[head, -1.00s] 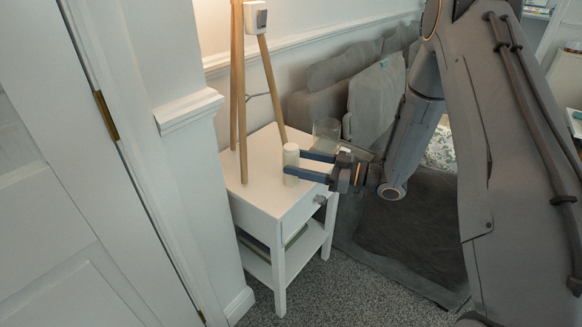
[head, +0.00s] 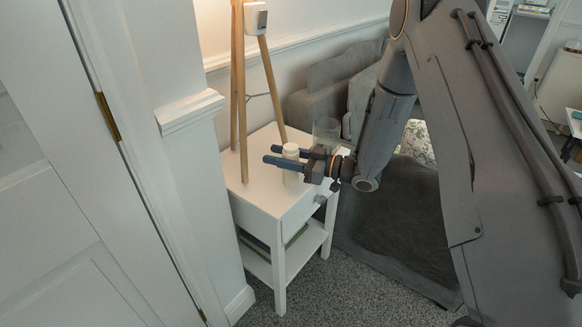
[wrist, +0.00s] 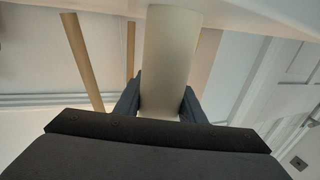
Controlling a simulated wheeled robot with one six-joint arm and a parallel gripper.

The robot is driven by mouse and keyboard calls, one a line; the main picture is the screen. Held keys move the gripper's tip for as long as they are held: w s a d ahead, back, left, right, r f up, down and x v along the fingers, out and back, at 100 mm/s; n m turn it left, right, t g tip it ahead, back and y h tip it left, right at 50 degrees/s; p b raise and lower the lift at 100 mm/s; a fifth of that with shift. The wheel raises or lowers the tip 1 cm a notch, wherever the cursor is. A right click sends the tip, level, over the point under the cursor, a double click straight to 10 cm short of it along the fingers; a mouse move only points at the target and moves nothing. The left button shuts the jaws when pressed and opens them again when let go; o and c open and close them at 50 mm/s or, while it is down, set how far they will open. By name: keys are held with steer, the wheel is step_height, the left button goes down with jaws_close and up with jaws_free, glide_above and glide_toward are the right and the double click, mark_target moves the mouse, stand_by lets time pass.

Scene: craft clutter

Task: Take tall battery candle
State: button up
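The tall battery candle (head: 291,178) is a pale cream cylinder standing upright on the white side table (head: 262,195). My gripper (head: 268,154) reaches in from the right, with one finger on each side of the candle and the fingertips past it. In the wrist view the candle (wrist: 170,50) fills the space between the two fingers (wrist: 162,103), with no clear gap on either side. My gripper looks shut on it. The near finger hides part of the candle's side in the head view.
A lamp's wooden tripod legs (head: 240,100) stand close behind and left of the candle. A clear glass vessel (head: 326,130) stands at the table's back right. A wall and door lie left; a dark grey draped piece of furniture (head: 405,220) is to the right.

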steer(key=c, duration=0.4)
steer(key=shift+c, duration=0.2)
